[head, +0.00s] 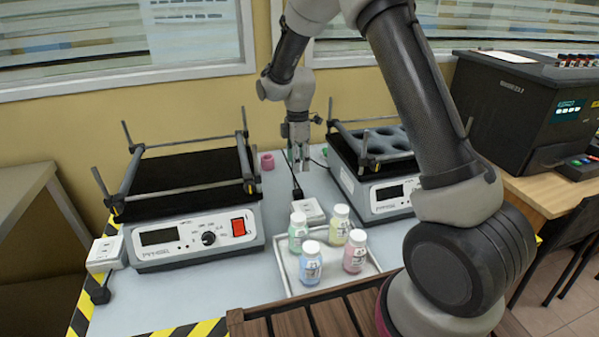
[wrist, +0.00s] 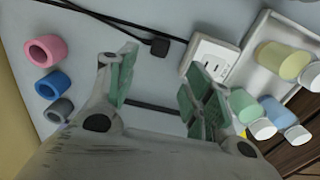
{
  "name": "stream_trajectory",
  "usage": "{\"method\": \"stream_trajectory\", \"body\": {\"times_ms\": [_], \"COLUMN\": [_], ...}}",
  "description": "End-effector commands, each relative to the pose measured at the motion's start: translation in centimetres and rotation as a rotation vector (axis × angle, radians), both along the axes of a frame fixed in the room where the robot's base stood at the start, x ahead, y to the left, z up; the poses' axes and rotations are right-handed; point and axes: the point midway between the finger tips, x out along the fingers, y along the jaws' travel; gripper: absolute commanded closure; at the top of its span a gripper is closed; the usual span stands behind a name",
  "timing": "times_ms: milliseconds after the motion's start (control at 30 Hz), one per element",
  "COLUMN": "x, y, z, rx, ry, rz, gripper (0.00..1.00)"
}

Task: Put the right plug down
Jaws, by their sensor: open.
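The right plug is a small black block on a black cable. It appears to lie on the light table in the head view (head: 298,193), just behind the white right socket (head: 309,209). In the wrist view the plug (wrist: 159,47) is beside the socket (wrist: 208,57), apart from it, with its cable running to the upper left. My gripper (head: 299,160) is above the table behind the plug. In the wrist view its green-padded fingers (wrist: 160,80) are spread with no plug between them; the plug is beyond the fingertips.
A tray (head: 290,280) holds several capped bottles in front of the socket. Shakers stand at left (head: 200,225) and right (head: 370,185). A left socket (head: 104,254) has another black plug (head: 100,294) near it. Pink (wrist: 46,50), blue (wrist: 52,85) and grey (wrist: 59,111) rings lie beside my gripper.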

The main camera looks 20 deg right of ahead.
Motion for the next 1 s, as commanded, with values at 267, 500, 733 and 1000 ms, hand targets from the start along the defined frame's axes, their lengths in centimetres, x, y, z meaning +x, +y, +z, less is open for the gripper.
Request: {"method": "stream_trajectory", "body": {"times_ms": [267,500,733,1000], "x": [-0.2,-4.4,-13.0,-24.9], "y": [-0.3,-4.1,-8.9,-13.0], "z": [1.5,10.7,19.6,24.5], "rx": [0.002,0.03,0.088,0.189], "ry": [-0.006,-0.078,-0.158,-0.242], "rz": [-0.022,-0.306,-0.712,-1.177], "gripper": [0.49,0.49,0.49,0.49]}}
